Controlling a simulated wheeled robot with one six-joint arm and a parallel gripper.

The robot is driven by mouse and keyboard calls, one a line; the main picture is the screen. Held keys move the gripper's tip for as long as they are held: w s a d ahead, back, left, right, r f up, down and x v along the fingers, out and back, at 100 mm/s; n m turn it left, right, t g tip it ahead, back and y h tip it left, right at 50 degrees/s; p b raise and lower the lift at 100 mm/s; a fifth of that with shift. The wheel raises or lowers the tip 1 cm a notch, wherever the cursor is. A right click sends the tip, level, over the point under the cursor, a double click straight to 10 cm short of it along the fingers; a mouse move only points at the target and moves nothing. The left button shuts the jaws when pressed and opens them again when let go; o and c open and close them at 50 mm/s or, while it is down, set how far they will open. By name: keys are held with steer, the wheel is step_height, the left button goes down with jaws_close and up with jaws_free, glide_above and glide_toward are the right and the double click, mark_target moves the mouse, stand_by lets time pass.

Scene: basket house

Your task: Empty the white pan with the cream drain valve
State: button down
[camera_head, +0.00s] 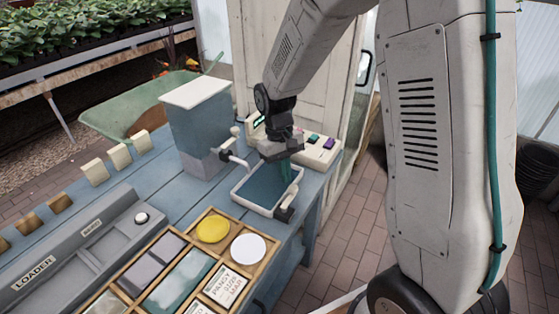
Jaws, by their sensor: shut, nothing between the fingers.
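The white pan (250,205) sits on the blue table, below the tap of a grey-blue tank. Its inside is dark blue, apparently liquid, but I cannot tell how deep. A small cream drain valve (288,204) with a dark part sits at the pan's near right corner. I cannot make out its setting. My gripper (284,169) points down over the far part of the pan, apart from the valve. It is shut and empty. It hides part of the pan's far rim.
The tank (198,125) with its cream tap (234,157) stands left of the pan. A cream box with coloured buttons (318,148) is behind it. A wooden tray (258,268) and a grey loader (75,255) lie nearer. Open floor is on the right.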

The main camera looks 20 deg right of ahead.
steer(key=shift+s, duration=0.35)
